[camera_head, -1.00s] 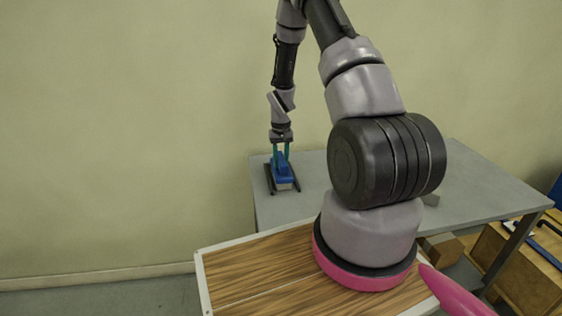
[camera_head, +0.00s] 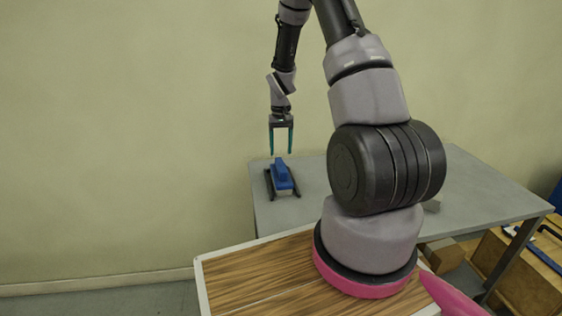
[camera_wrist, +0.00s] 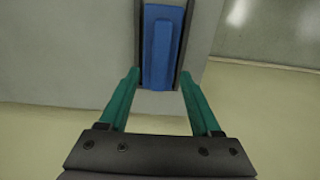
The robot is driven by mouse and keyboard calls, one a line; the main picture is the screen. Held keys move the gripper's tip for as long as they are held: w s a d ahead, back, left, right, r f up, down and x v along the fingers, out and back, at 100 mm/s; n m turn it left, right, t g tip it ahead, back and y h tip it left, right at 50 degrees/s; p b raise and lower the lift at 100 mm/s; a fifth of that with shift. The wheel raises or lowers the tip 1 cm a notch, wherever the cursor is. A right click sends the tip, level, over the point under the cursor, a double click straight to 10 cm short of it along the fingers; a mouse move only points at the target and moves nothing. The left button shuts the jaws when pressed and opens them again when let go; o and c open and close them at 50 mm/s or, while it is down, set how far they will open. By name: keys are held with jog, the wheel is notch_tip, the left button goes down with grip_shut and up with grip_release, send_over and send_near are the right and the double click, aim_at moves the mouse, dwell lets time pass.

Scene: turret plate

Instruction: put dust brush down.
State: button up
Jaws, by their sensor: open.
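The blue dust brush (camera_head: 282,176) rests between two dark rails (camera_head: 296,183) near the left end of the grey table. It also shows in the wrist view (camera_wrist: 161,48), lying lengthwise between the rails, beyond my fingertips. My gripper (camera_head: 281,153) is above the brush with its teal fingers pointing down, open and empty. In the wrist view the open fingers (camera_wrist: 161,72) stand apart with nothing between them. The brush's underside is hidden.
The grey table (camera_head: 470,186) has free room right of the rails, partly hidden by my arm. A wooden box (camera_head: 443,255) is below. Wooden crates (camera_head: 530,272) stand at the right. A wall is close behind.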

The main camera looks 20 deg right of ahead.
jog(key=s+a+r+t, duration=0.1)
jog(key=s+a+r, duration=0.15)
jog(key=r, duration=0.65)
jog(key=s+a+r+m+t, duration=0.1)
jog(key=s+r, duration=0.2)
jog(key=r, duration=0.5)
jog(key=s+a+r+t, duration=0.1)
jog(key=s+r, duration=0.2)
jog(key=r, duration=0.6)
jog(key=s+a+r+t+y, duration=0.1)
jog(key=s+a+r+t, duration=0.1)
jog(key=s+r, duration=0.3)
jog(key=s+a+r+t+y, duration=0.1)
jog(key=s+r, duration=0.4)
jog(key=s, duration=0.9)
jog(key=shift+s+a+r+m+t, duration=0.2)
jog(key=shift+a+m+t, duration=0.3)
jog(key=shift+a, duration=0.4)
jog(key=shift+o, duration=0.2)
jog(key=shift+w, duration=0.1)
